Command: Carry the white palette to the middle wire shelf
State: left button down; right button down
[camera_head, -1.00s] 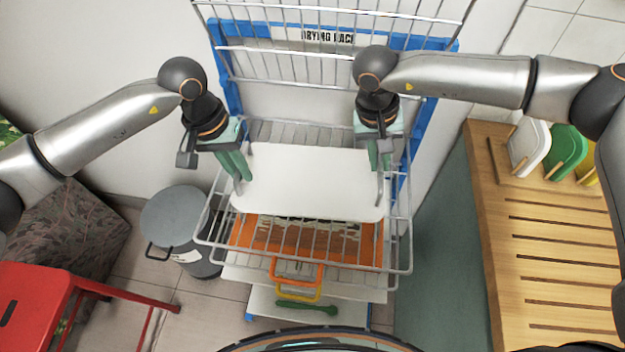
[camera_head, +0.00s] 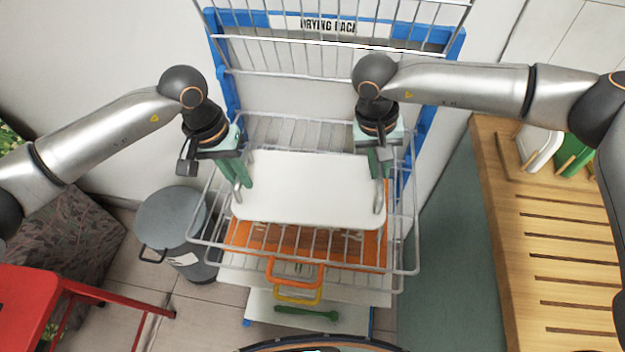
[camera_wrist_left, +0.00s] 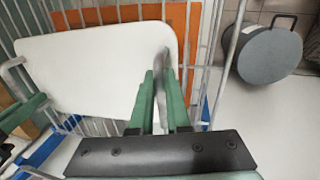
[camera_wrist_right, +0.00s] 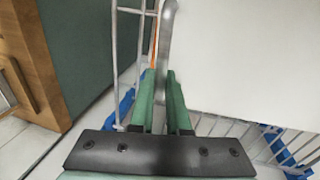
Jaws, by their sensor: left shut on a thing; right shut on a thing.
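The white palette (camera_head: 305,190) is a flat white board with a grey handle at each end. It is over a wire shelf (camera_head: 402,271) of the blue drying rack; I cannot tell whether it touches the wires. My left gripper (camera_head: 241,183) is shut on its left handle; the left wrist view shows the green fingers (camera_wrist_left: 164,88) around the grey bar beside the board (camera_wrist_left: 95,70). My right gripper (camera_head: 382,180) is shut on the right handle, also seen between the fingers (camera_wrist_right: 160,88) in the right wrist view.
An orange board (camera_head: 255,237) and a yellow handle (camera_head: 298,297) lie below on lower levels. A grey lidded bin (camera_head: 168,218) stands left of the rack, with a red stool (camera_head: 30,300) in front. A wooden slatted counter (camera_head: 560,260) is at right.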

pick_arm(q)
jog(key=shift+f, duration=0.35)
pick_arm(e)
jog(key=shift+d+f, duration=0.1)
jog(key=shift+f, duration=0.3)
pick_arm(q)
jog(key=c, duration=1.2)
grip_release()
jog(key=shift+a+r, duration=0.1)
jog(key=shift+c, duration=0.2)
pick_arm(e)
jog(key=c, duration=1.2)
grip_release()
jog(key=shift+r, duration=0.15)
jog(key=shift+c, duration=0.2)
pick_arm(q)
jog(key=o, duration=0.3)
pick_arm(e)
jog(key=o, duration=0.3)
pick_arm(q)
jog(key=shift+o, duration=0.2)
pick_arm(e)
jog(key=shift+o, duration=0.2)
